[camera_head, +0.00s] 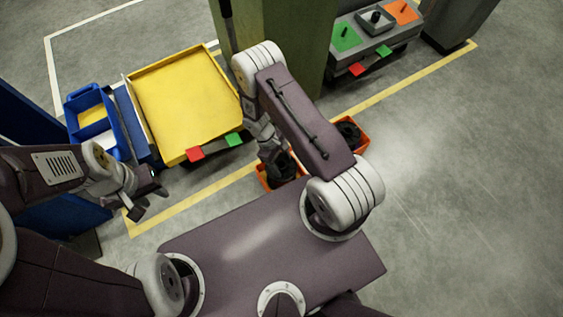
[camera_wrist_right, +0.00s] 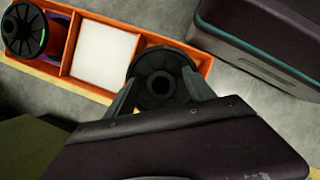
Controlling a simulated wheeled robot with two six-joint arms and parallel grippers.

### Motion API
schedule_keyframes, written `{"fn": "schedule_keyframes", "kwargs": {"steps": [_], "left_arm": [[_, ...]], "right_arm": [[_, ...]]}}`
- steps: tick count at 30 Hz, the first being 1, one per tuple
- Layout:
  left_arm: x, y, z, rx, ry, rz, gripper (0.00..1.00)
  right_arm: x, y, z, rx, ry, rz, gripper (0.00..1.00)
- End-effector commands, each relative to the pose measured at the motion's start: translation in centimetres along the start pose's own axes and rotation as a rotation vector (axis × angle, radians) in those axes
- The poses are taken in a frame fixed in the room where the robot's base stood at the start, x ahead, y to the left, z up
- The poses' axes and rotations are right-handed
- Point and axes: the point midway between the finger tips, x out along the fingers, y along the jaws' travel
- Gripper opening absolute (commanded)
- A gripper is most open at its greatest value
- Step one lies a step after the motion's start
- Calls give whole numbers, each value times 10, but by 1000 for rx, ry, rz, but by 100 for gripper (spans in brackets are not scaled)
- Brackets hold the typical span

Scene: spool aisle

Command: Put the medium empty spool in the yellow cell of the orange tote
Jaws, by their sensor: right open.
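The orange tote (camera_wrist_right: 68,45) lies under my right arm; in the right wrist view it shows a row of cells. A black empty spool (camera_wrist_right: 159,82) stands in the cell at its right end, seen from above with its hub hole. My right gripper (camera_wrist_right: 160,92) is open, with one finger on each side of this spool. In the head view my right gripper (camera_head: 279,167) is over the tote's near end (camera_head: 262,177). My left gripper (camera_head: 150,200) is open and empty, left of the tote.
Another spool (camera_wrist_right: 27,30), black with coloured winding, sits in the tote's left cell; the middle cell (camera_wrist_right: 103,52) is white and empty. A yellow tray (camera_head: 185,100) and a blue bin (camera_head: 72,107) stand at left. A grey cart (camera_head: 350,58) and a green post (camera_head: 303,45) stand behind. Floor at right is clear.

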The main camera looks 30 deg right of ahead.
Motion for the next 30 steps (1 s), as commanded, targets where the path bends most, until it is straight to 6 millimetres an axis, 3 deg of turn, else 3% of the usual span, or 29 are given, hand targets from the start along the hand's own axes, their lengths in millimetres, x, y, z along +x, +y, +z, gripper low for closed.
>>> {"fn": "schedule_keyframes", "kwargs": {"steps": [6, 12, 24, 26, 30], "left_arm": [[-38, 1, -4, 0, 0, 0, 36], [-63, 1, -7, 0, 0, 0, 36], [-70, 1, -7, 0, 0, 0, 36], [-70, 1, -7, 0, 0, 0, 36], [-70, 1, -7, 0, 0, 0, 36]], "right_arm": [[-56, 1, 2, 0, 4, 2, 63], [-101, 0, 2, 1, 3, 1, 63], [-130, 1, 1, 19, 15, -1, 63], [-150, 2, 6, 61, 46, -2, 63], [-224, -1, 37, 245, 170, -22, 63]]}}
